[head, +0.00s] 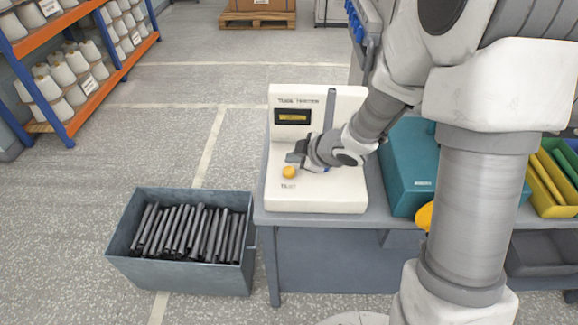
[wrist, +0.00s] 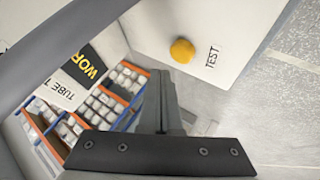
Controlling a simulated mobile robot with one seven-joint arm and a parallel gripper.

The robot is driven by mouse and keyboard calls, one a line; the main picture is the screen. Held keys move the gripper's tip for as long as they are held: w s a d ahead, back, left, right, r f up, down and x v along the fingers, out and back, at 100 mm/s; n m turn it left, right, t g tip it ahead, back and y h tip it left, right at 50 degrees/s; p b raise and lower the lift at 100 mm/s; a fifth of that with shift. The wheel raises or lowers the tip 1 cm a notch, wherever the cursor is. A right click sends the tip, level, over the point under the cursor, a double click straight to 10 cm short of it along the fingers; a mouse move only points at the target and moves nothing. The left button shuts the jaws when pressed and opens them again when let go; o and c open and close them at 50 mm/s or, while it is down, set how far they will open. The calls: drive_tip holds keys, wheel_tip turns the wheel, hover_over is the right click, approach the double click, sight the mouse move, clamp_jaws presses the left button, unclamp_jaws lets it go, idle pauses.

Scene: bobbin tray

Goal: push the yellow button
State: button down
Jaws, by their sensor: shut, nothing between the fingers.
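The yellow button (head: 289,172) is a small round knob on the flat base of a white tester (head: 335,195), above the printed word TEST. It also shows in the wrist view (wrist: 182,50), fully uncovered. My gripper (head: 294,158) is shut and empty, just behind the button in the head view. In the wrist view its fingertips (wrist: 160,76) are below and left of the button, with a gap between them in the picture. I cannot tell exactly how high the fingertips are above the base.
The tester's upright back has a dark display (head: 292,116) with amber text. It stands on a grey bench (head: 320,218), beside a teal box (head: 408,165). A grey bin (head: 180,273) of dark tubes is on the floor at left. Shelves (head: 97,83) hold pale cones.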

sight(293, 172)
drive_tip(key=shift+r+p, duration=1.55)
drive_tip(key=shift+r, duration=0.4)
drive_tip(key=shift+f, duration=0.1)
